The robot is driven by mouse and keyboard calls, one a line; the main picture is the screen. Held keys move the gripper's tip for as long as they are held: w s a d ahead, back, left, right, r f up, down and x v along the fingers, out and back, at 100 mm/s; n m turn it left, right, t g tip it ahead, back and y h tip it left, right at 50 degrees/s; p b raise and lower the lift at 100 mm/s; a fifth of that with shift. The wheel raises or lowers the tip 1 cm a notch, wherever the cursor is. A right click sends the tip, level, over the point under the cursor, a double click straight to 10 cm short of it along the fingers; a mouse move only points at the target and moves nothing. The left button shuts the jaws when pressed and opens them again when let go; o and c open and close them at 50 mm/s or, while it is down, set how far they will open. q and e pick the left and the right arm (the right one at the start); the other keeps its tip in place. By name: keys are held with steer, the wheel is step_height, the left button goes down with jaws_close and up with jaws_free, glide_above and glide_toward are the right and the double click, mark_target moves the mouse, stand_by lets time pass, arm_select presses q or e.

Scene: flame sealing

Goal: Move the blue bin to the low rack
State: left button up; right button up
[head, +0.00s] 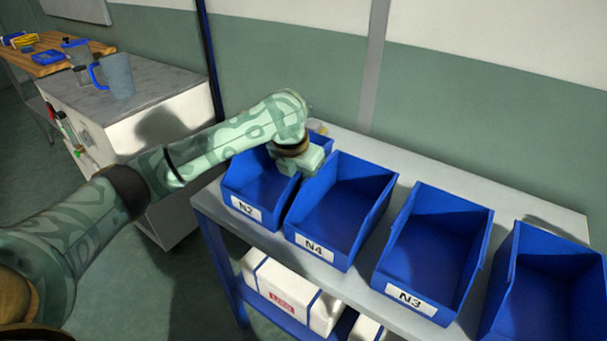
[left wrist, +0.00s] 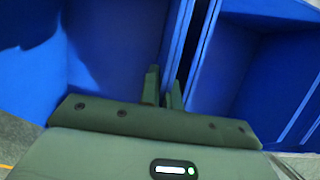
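Several blue open bins stand in a row on the grey top of a shelf unit in the head view. They include bin N2 (head: 257,192) at the left, bin N4 (head: 338,208) beside it and bin N3 (head: 432,250). My left gripper (head: 296,172) points down at the rear part of the side walls between N2 and N4. In the left wrist view, its two fingers (left wrist: 163,90) are close together on either side of a thin blue bin wall (left wrist: 174,50), which looks like N2's. The fingertips are hidden in the head view. My right gripper is not in view.
A lower blue shelf (head: 272,308) holds white boxes (head: 290,290) under the bins. An unlabelled blue bin (head: 545,290) stands at the right. A white cabinet (head: 160,110) with a blue-handled jug (head: 118,76) stands at the left. A wall runs behind.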

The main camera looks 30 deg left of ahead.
arm_select(q)
steer(key=shift+o, duration=0.4)
steer(key=shift+r, duration=0.1)
steer(key=p+v, duration=0.7)
steer(key=v, duration=0.5)
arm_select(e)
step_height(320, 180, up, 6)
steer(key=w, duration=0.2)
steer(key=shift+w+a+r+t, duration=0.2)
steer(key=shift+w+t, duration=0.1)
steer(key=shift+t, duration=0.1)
